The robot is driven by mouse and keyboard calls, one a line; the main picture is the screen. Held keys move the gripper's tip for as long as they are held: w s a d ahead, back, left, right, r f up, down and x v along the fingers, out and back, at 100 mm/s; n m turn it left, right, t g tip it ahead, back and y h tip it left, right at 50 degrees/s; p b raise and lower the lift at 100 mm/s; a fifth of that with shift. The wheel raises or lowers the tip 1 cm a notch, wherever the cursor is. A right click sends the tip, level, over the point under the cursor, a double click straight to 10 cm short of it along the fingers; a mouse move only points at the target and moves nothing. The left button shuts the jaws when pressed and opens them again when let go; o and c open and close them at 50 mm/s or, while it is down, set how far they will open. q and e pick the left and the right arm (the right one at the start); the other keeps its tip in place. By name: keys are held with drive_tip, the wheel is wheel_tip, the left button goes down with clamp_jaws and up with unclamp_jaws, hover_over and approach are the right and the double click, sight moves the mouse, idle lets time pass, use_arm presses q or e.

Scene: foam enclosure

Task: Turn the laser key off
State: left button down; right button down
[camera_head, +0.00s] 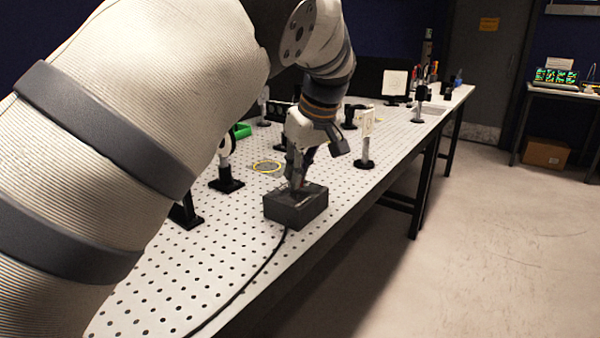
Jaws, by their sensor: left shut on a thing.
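A dark grey box (296,207) with a black cable sits on the perforated white table (165,293), near its front edge. My left gripper (296,182) points down at the top of this box. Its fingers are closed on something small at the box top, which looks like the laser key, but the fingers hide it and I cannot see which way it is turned. My right gripper does not show.
The black cable (262,270) runs from the box toward the lower left. Optic mounts on posts stand around, one at the right (365,150) and one at the left (226,170). A yellow ring (267,167) lies behind the box. The floor at right is open.

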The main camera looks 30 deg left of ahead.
use_arm(q)
drive_tip(key=shift+w+f+n+g+b, duration=0.1)
drive_tip(key=shift+n+g+b, duration=0.55)
drive_tip(key=shift+n, duration=0.95)
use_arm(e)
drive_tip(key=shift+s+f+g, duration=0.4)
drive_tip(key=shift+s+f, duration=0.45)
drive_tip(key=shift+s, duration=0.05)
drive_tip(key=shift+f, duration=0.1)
use_arm(q)
drive_tip(key=c, duration=1.7)
unclamp_jaws()
drive_tip(key=v, duration=1.2)
drive_tip(key=shift+d, duration=0.15)
drive_tip(key=shift+w, duration=0.1)
